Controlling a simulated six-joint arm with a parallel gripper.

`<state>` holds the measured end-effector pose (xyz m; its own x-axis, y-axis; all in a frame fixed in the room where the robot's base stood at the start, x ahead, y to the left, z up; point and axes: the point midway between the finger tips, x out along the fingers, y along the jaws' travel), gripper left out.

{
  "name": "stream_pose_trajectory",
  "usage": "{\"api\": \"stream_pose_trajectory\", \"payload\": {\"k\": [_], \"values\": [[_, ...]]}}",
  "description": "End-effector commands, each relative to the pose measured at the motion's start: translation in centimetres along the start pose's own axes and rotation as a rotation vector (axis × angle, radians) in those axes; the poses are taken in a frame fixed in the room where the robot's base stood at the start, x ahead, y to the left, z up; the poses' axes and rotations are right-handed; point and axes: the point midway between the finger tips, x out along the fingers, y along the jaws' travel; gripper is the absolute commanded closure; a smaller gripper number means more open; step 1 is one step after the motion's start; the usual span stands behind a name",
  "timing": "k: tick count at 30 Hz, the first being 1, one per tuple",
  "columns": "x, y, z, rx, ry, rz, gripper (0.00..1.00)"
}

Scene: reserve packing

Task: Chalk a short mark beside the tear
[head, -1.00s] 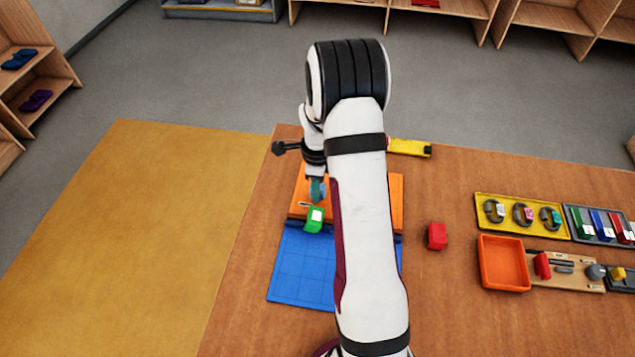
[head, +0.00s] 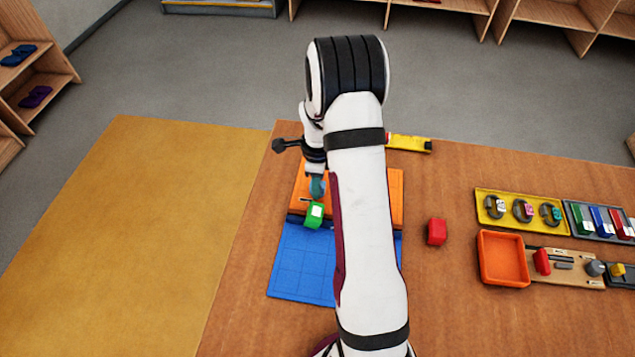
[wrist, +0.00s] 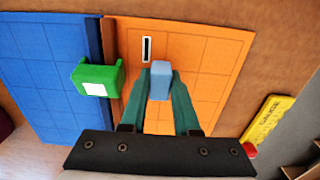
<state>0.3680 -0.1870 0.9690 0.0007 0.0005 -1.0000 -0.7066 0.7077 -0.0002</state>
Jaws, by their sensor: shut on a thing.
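My gripper (wrist: 160,88) has teal fingers and is shut on a pale blue-grey block (wrist: 160,76), which I take for the chalk. It is over the orange mat (wrist: 205,60); I cannot tell whether the block touches the mat. In the head view my gripper (head: 317,187) is partly hidden by my arm. A green block with a white label (wrist: 97,78) sits at the left on the mats' seam.
A blue mat (head: 300,262) adjoins the orange one. A yellow gauge (wrist: 267,122) lies to the right in the wrist view. On the table are a red block (head: 437,231), an orange tray (head: 503,280), and a yellow tray of rings (head: 483,208). The table between is clear.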

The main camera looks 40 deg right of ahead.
Motion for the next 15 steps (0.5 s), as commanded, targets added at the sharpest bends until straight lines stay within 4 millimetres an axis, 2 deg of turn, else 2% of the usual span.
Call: {"api": "stream_pose_trajectory", "payload": {"k": [7, 15], "values": [[0.0, 0.0, 0.2, -0.001, 0.0, -0.001, 1.0], [0.1, 0.0, 1.7, -0.002, 0.0, 0.0, 1.0]]}}
